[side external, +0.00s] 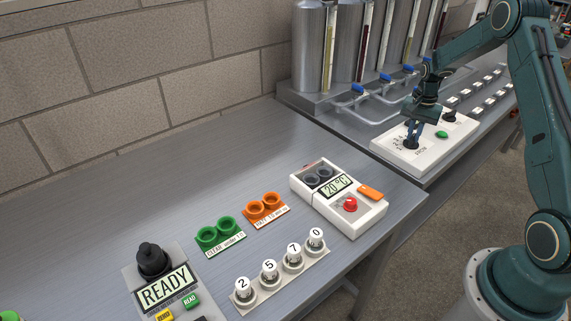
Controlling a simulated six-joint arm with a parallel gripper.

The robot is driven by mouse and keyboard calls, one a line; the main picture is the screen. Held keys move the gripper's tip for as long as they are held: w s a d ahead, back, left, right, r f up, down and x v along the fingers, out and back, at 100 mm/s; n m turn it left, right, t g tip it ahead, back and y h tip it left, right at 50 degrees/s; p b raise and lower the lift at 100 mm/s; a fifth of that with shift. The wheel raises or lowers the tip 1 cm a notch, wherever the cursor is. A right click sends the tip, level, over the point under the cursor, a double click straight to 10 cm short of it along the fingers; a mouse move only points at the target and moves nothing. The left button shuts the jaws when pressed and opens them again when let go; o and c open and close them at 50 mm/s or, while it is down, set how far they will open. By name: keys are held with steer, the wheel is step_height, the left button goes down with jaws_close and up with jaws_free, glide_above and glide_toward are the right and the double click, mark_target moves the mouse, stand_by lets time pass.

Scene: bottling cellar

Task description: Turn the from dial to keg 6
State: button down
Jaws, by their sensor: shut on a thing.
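A white control panel (383,147) lies on the far bench at the right. It carries a near black dial (410,145), a second black dial (448,117) farther back and a green button (442,134). My gripper (412,136) points down over the near dial and is shut on it. The fingers hide part of this dial. The small lettering around it is too small to read, so I cannot tell its setting or confirm which dial is the from dial.
Steel kegs (308,50) with sight tubes and blue-handled taps (357,88) stand behind the panel. Rows of small white switches (489,104) lie to its right. The near bench holds a 20 °C meter (364,223), green cups (217,234), orange cups (265,206), numbered caps (269,270) and a READY device (166,287).

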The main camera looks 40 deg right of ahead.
mark_target(413, 137)
steer(key=c, duration=1.5)
jaws_free()
step_height(413, 137, up, 14)
steer(key=shift+f, duration=0.1)
